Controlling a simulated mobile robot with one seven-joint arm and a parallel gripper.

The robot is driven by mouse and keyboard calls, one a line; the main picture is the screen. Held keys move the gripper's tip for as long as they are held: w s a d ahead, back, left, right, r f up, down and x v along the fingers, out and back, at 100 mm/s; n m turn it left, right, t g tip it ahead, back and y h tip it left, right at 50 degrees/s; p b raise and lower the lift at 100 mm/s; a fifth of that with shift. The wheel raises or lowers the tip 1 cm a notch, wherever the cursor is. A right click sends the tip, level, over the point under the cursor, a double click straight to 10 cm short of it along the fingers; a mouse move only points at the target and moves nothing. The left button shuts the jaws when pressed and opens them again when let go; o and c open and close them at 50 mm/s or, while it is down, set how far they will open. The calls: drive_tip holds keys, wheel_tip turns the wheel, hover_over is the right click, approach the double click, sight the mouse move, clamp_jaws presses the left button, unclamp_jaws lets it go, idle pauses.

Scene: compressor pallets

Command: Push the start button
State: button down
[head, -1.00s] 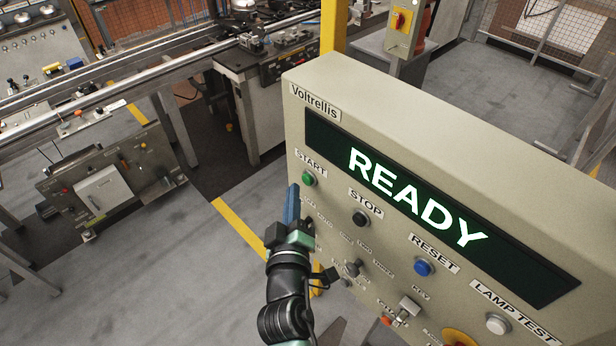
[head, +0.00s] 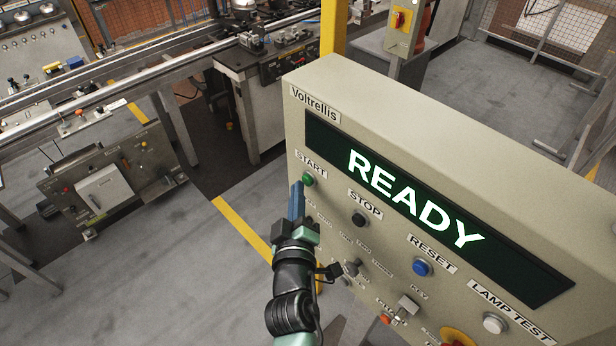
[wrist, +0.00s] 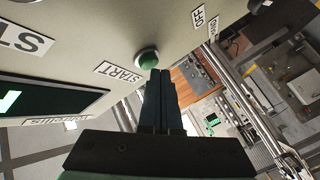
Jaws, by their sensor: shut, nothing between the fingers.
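The start button (head: 308,179) is a small green button under the START label on the beige Voltrellis panel (head: 400,120). The panel's display (head: 420,200) reads READY. My gripper (head: 297,187) is shut and empty, its blue fingers pointing up just below and left of the button in the head view. In the wrist view the green button (wrist: 147,58) sits right at the tips of my shut gripper (wrist: 161,74). The fingertips overlap its lower edge in that view. I cannot tell whether they touch it.
Beside the start button are the black stop button (head: 360,218), the blue reset button (head: 422,267) and the white lamp test button (head: 494,323). A selector knob (head: 351,268) and a key switch (head: 406,306) sit lower on the panel. Open floor lies left of the panel.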

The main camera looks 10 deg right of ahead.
drive_tip(key=shift+w+d+p, duration=0.25)
drive_tip(key=shift+d+p, duration=0.1)
idle(0.3)
drive_tip(key=shift+f, duration=0.1)
drive_tip(key=shift+s+a+b, duration=0.6)
drive_tip(key=shift+a+b, duration=0.2)
drive_tip(key=shift+b, duration=0.2)
drive_tip(key=s+a+b, duration=0.3)
drive_tip(key=a+b, duration=0.1)
drive_tip(key=a, duration=0.1)
drive_tip(key=shift+s+b, duration=0.25)
drive_tip(key=shift+b, duration=0.05)
drive_tip(key=shift+d, duration=0.1)
idle(0.4)
